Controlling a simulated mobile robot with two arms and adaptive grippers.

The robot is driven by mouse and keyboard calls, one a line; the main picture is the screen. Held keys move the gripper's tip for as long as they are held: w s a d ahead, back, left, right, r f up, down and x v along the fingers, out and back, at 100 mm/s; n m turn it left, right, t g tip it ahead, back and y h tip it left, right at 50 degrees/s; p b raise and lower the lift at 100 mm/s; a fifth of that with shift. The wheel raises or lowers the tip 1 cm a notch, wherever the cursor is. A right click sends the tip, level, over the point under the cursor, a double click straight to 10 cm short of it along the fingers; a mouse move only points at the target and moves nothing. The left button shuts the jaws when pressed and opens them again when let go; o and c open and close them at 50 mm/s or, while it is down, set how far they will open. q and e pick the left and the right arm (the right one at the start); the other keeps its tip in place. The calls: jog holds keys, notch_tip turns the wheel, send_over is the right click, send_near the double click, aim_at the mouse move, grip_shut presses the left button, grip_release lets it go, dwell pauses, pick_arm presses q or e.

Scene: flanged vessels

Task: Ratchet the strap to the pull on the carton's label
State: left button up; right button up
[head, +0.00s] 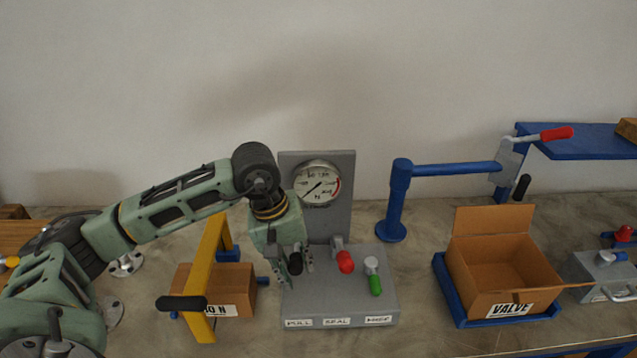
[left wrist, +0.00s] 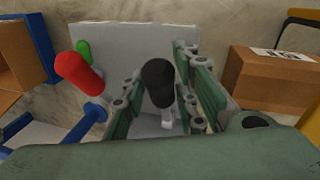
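A grey strapping console stands mid-table; its base (head: 340,297) carries labels reading PULL, SEAL and a third I cannot read clearly. Its round gauge (head: 318,184) has a dark needle. A black-knobbed lever (left wrist: 158,84) rises above the PULL side. My left gripper (head: 292,266) is over it, open, fingers on either side of the knob; the left wrist view shows gaps beside it. A brown carton (head: 236,284) left of the console sits under a yellow arch (head: 212,250). Its white label is partly hidden, ending in "0 N". My right gripper is not in view.
A red-knobbed lever (head: 345,262) and a green-knobbed lever (head: 375,284) stand close right of my left gripper. Farther right are a blue post with an arm (head: 397,195) and an open carton (head: 501,268) labelled VALVE in a blue tray.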

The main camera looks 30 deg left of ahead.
pick_arm(q)
grip_shut()
dwell(1.3)
